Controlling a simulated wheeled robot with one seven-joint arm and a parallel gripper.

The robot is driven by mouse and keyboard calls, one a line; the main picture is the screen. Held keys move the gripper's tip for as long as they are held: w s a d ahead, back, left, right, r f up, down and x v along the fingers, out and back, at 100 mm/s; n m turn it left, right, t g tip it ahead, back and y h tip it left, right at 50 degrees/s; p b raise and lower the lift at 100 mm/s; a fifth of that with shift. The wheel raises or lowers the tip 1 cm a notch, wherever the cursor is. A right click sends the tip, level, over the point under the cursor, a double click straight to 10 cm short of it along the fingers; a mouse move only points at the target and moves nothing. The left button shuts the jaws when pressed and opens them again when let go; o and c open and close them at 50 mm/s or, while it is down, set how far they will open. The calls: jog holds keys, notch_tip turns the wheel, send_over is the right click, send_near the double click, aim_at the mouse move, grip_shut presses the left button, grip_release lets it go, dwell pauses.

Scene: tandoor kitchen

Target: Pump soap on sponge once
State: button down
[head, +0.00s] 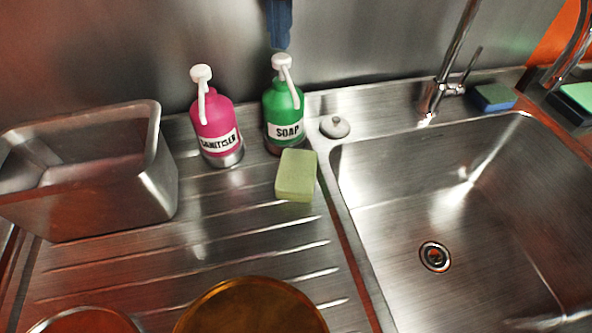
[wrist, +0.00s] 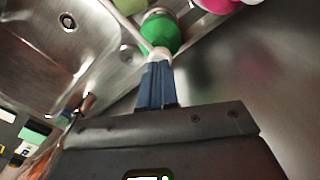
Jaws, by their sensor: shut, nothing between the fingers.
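The green soap bottle (head: 283,102) with a white pump stands upright on the steel drainboard against the back wall. A pale yellow-green sponge (head: 296,176) lies in front of it, under the pump's downturned spout. My gripper (head: 280,44) has blue fingers pressed together and empty, just above the soap pump's head in the head view. In the wrist view, the fingertips (wrist: 157,62) point at the white pump head of the green bottle (wrist: 160,32). I cannot tell whether they touch it.
A pink sanitizer bottle (head: 215,128) stands left of the soap. A steel bin (head: 160,185) is farther left, and a sink (head: 400,200) with a faucet (head: 436,95) is at right. A small round knob (head: 335,127) sits beside the soap. A brown round pan (head: 250,308) is in front.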

jog(key=shift+r, duration=0.1)
notch_tip(320, 180, up, 6)
jog(key=p, duration=0.3)
jog(key=shift+p, duration=0.3)
dwell(0.6)
